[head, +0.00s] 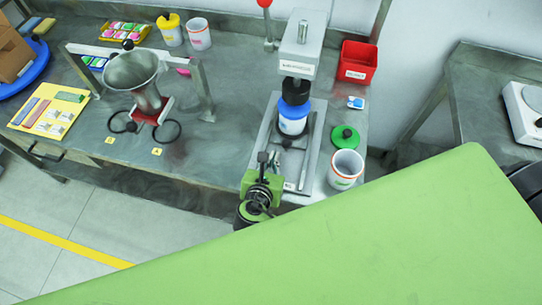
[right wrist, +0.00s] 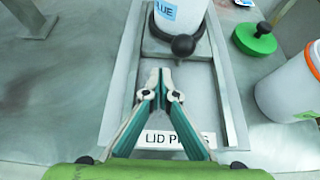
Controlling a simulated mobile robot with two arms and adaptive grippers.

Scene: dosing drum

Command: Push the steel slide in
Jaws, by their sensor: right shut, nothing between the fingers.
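The steel slide (right wrist: 156,47) lies on the lid press base, with a round black knob (right wrist: 183,45) at its near end. A white tub with a blue label (right wrist: 180,14) stands upright on it; in the head view this tub (head: 293,122) shows below the black press head. My right gripper (right wrist: 161,76) is shut and empty, over the base just on the near side of the knob, with a small gap showing in the picture. Whether it touches the knob is unclear. In the head view my right gripper (head: 268,160) is at the press's front. My left gripper is out of view.
Right of the press are a green lid (head: 345,136), an open white tub (head: 345,168) and a red bin (head: 357,63). A steel funnel on a stand (head: 133,70) is at left. Bench between funnel and press is mostly clear.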

